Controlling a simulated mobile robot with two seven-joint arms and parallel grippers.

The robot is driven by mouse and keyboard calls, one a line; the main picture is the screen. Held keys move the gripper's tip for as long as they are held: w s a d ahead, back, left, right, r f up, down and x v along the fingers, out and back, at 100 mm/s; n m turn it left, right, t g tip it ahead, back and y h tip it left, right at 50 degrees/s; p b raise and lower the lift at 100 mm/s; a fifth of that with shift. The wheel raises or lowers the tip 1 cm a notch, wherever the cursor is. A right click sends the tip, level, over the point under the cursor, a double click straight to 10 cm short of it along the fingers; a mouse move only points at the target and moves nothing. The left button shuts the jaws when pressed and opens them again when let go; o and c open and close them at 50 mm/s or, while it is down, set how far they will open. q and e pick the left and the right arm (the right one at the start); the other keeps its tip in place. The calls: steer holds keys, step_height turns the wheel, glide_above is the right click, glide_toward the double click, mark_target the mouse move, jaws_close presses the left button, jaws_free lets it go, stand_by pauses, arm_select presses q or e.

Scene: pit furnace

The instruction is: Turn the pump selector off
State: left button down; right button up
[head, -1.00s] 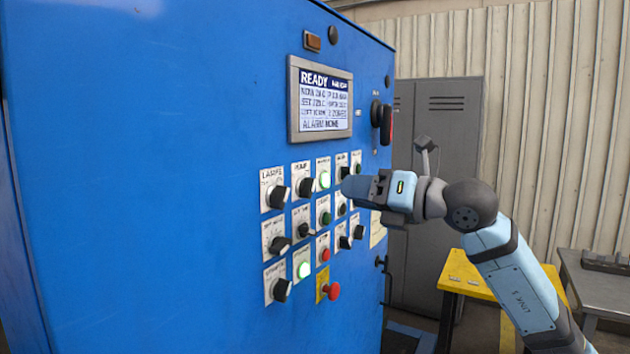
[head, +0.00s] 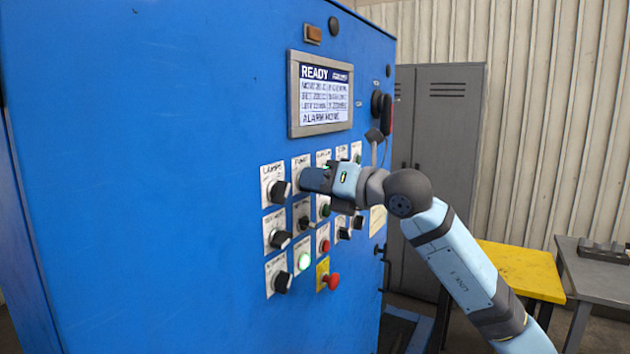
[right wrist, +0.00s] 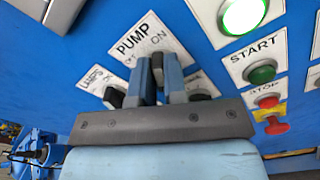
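The pump selector's white plate, marked PUMP with OFF and ON, shows in the right wrist view (right wrist: 133,42) and in the head view (head: 301,163). It is in the top row of the blue panel, right of the lamps selector (head: 279,193). My right gripper (head: 303,179) is at the pump selector, hiding its knob in the head view. In the right wrist view, the two fingers (right wrist: 160,70) are close together over the plate, with something dark between them, likely the knob. I cannot tell whether they grip it. My left gripper is not in view.
A screen (head: 325,95) reading READY is above the controls. Other selectors and buttons surround the gripper, including a green START button (right wrist: 262,74) and a red mushroom button (head: 330,281). A yellow table (head: 522,268) and grey lockers (head: 445,130) stand to the right.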

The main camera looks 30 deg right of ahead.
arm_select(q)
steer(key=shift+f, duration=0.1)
arm_select(e)
jaws_close()
arm_select(q)
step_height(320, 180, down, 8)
steer(key=b, duration=1)
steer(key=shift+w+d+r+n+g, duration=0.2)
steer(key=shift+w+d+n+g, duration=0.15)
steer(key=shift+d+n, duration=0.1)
arm_select(e)
steer(key=n, duration=1.1)
steer(key=shift+s+a+n, duration=0.15)
steer(key=shift+n, duration=0.25)
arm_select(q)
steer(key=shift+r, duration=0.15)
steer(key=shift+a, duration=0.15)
arm_select(e)
steer(key=o, duration=0.7)
jaws_free()
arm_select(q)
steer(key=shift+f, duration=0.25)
